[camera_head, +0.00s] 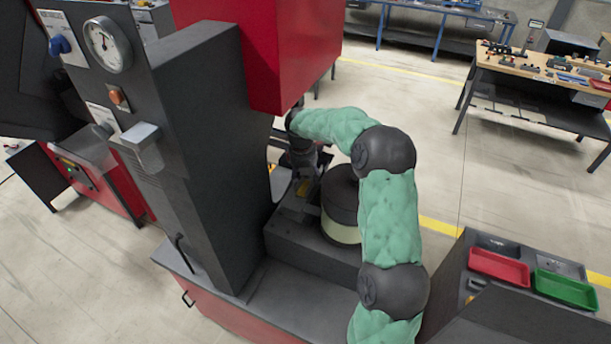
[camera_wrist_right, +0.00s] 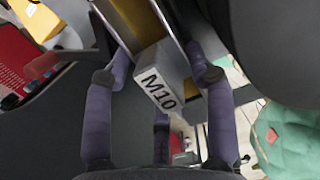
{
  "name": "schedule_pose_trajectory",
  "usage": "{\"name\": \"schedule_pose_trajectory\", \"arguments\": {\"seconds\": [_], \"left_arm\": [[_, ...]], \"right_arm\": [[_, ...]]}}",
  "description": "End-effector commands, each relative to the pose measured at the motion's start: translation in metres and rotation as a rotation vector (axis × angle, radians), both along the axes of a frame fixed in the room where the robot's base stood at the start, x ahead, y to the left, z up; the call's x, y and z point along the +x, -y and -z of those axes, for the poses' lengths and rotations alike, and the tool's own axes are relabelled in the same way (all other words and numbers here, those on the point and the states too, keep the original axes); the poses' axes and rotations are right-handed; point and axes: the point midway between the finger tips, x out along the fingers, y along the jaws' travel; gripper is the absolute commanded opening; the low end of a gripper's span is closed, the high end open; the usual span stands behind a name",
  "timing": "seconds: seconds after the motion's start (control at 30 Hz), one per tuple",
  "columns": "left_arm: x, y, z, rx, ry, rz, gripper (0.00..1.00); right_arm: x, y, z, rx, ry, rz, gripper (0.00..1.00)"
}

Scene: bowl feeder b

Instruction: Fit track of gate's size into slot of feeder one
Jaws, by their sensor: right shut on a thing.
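My right arm in its green sleeve reaches over the machine in the head view. Its gripper (camera_head: 303,160) is small there and partly hidden, beside the round dark bowl feeder (camera_head: 340,195) with a pale lower band. In the right wrist view the gripper (camera_wrist_right: 160,78) has its purple-padded fingers shut on a metal track (camera_wrist_right: 150,58) whose end block is marked M10. The track runs up and away between the fingers. Whether it touches a slot cannot be told. The slot and the gate's size marking cannot be made out. My left gripper is not in view.
A tall dark column with a gauge (camera_head: 107,45) stands left of the feeder. A red box (camera_head: 275,50) overhangs the gripper area. A red tray (camera_head: 498,267) and a green tray (camera_head: 565,288) lie at the lower right. A workbench (camera_head: 545,70) stands further back.

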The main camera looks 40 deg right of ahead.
Motion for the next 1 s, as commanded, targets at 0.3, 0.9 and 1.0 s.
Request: {"name": "schedule_pose_trajectory", "arguments": {"seconds": [0.3, 0.9, 1.0], "left_arm": [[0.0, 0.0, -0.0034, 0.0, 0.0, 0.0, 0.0], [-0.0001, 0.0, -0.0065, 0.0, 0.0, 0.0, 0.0], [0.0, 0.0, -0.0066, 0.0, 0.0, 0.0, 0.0]], "right_arm": [[0.0, 0.0002, -0.0011, -0.001, 0.002, 0.001, 0.08], [0.0, 0.0002, -0.0015, -0.001, 0.002, 0.001, 0.08], [0.0, 0.0002, -0.0012, -0.001, 0.002, 0.001, 0.08]]}}
